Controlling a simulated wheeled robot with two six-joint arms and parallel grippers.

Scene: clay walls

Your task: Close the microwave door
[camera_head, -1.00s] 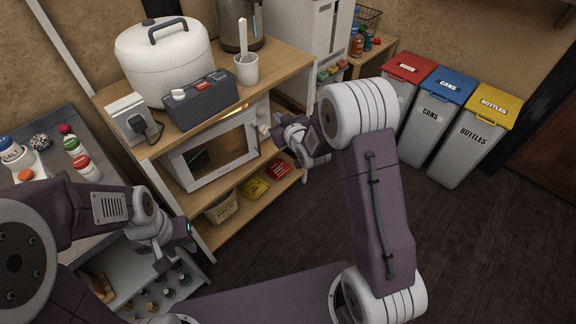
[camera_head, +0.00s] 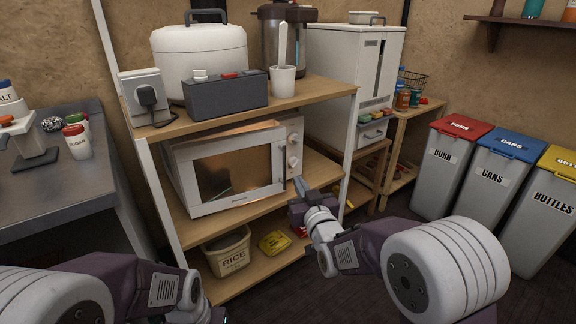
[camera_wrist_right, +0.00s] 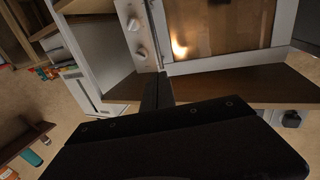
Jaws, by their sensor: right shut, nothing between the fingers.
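The white microwave (camera_head: 293,145) stands on the middle shelf of a wooden rack, its knobs on the right. Its white-framed door (camera_head: 238,203) with a glass window lies across the front, close to the body; I cannot tell whether it is fully flush. The door window also shows in the right wrist view (camera_wrist_right: 225,25). My right gripper (camera_head: 299,184) is shut and empty, at the door's lower right corner by the control panel. In the wrist view its fingers (camera_wrist_right: 157,90) point at the seam between door and panel; contact is unclear.
A rice cooker (camera_head: 200,55), a grey box (camera_head: 226,97) and a cup (camera_head: 283,82) stand on the shelf above. A rice bin (camera_head: 227,252) and a yellow packet (camera_head: 274,242) are below. Bins (camera_head: 450,165) stand right, with floor free before them.

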